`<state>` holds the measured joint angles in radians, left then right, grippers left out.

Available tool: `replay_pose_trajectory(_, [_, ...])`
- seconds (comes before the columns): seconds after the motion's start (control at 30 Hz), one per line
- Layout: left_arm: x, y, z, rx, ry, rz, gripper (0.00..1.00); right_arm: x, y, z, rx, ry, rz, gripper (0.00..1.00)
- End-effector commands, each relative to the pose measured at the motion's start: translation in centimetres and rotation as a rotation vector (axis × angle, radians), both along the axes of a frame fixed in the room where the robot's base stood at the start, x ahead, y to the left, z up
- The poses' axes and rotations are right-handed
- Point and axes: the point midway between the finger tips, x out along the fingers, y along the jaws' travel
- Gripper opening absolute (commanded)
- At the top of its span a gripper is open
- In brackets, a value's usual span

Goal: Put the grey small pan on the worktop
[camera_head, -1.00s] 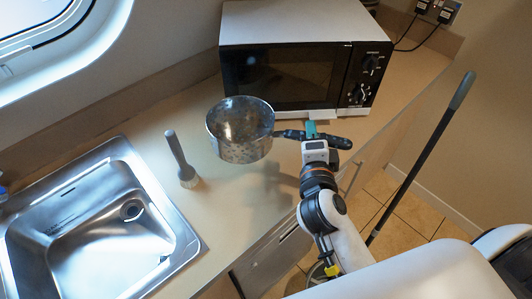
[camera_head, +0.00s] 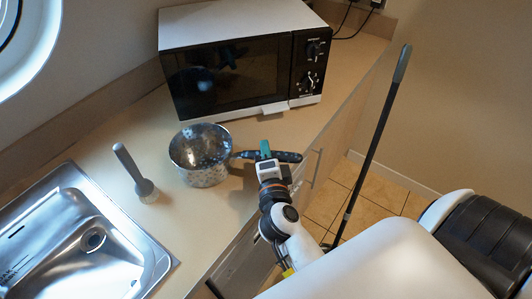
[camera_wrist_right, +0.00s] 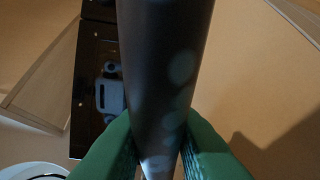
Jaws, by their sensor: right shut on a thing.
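The grey small pan (camera_head: 202,178) is a round metal pot with a dark handle. It is roughly level, at or just above the worktop (camera_head: 190,222) in front of the microwave. I cannot tell for sure whether its base touches. My right gripper (camera_head: 266,152) is shut on the dark handle, to the right of the pan's bowl. In the right wrist view the handle (camera_wrist_right: 165,60) runs between the green fingers. My left gripper is not in view.
A microwave (camera_head: 235,75) stands behind the pan. A grey brush (camera_head: 130,168) stands left of it, near the steel sink (camera_head: 145,245). A dark pole (camera_head: 375,140) rises at the right, beyond the worktop's edge. Bare worktop lies between brush and pan.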

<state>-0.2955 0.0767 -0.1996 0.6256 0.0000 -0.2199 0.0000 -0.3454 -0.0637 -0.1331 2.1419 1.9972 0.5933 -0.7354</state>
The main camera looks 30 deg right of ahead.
Motion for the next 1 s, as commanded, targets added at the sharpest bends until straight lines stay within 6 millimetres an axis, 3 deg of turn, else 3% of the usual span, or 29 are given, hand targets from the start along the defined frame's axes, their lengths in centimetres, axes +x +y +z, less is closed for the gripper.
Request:
replay_pose_trajectory(0.23, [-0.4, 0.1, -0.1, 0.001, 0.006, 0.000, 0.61, 0.1, 0.0, 0.1, 0.002, -0.007, 0.002, 0.00])
replay_pose_trajectory(0.27, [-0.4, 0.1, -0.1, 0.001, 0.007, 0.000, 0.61, 0.0, 0.0, -0.2, 0.000, -0.001, 0.000, 0.20])
replay_pose_trajectory(0.4, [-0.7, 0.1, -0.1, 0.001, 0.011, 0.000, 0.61, 0.0, 0.0, -0.1, 0.001, -0.001, 0.000, 0.41])
replay_pose_trajectory(0.73, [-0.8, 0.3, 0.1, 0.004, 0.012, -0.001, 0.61, 0.0, 0.0, 0.3, 0.001, -0.002, -0.001, 0.41])
replay_pose_trajectory(1.0, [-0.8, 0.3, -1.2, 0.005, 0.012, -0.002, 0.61, -4.3, 1.9, 0.1, 0.003, 0.003, 0.001, 0.41])
